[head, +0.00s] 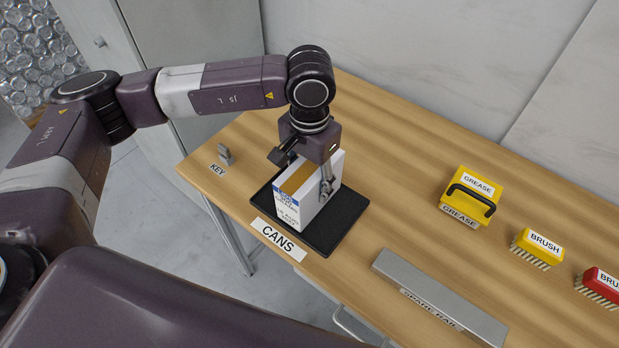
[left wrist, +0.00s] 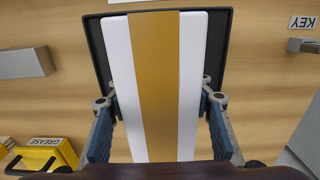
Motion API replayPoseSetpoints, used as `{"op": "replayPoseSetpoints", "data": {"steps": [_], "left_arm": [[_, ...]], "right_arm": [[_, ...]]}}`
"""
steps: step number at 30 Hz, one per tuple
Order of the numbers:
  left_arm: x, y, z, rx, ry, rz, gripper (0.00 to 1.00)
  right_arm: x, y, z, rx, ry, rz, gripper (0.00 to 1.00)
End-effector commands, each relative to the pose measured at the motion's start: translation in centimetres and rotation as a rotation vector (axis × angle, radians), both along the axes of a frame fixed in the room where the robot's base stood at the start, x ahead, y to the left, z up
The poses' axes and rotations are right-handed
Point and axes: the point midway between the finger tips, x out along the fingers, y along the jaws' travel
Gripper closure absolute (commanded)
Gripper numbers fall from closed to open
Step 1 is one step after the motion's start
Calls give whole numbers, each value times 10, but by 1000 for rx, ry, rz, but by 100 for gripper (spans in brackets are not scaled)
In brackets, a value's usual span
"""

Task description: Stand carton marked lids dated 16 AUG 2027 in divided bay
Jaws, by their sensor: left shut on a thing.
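A white carton (head: 293,208) with a tan strip along its top and a blue band on its front is upright over the black mat (head: 332,239) with the CANS label. Its small print is too blurred to read. My left gripper (head: 303,174) is shut on the carton, one finger on each side. In the left wrist view the carton's top (left wrist: 157,85) lies between the blue finger pads of my left gripper (left wrist: 159,105). I cannot tell whether the carton touches the mat. No divided bay and no right gripper are in view.
A grey spare rail (head: 440,295) lies at the table's front edge. A yellow grease box (head: 480,190), a yellow brush (head: 538,248) and a red brush (head: 600,284) are to the right. A small grey key block (head: 225,154) is at left. Wood behind the mat is clear.

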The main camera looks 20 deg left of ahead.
Motion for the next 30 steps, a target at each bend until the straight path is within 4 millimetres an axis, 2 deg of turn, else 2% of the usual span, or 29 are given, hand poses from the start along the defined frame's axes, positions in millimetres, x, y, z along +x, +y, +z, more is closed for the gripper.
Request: {"op": "replayPoseSetpoints", "data": {"steps": [11,12,16,25,27,30], "left_arm": [[1,0,-4,-1,-3,0,87],[1,0,-2,-1,-2,0,48],[0,0,-2,-1,-2,0,35],[0,0,-1,-1,-2,0,35],[0,0,2,-2,-2,0,35],[2,-1,12,-3,-5,-1,35]], "right_arm": [[-7,1,-6,1,10,0,54],[-7,1,-4,1,11,0,54],[-7,1,-4,1,11,0,54],[-7,1,-2,0,10,-1,54],[-7,0,1,0,10,-1,54],[-6,0,-7,-1,9,0,54]]}}
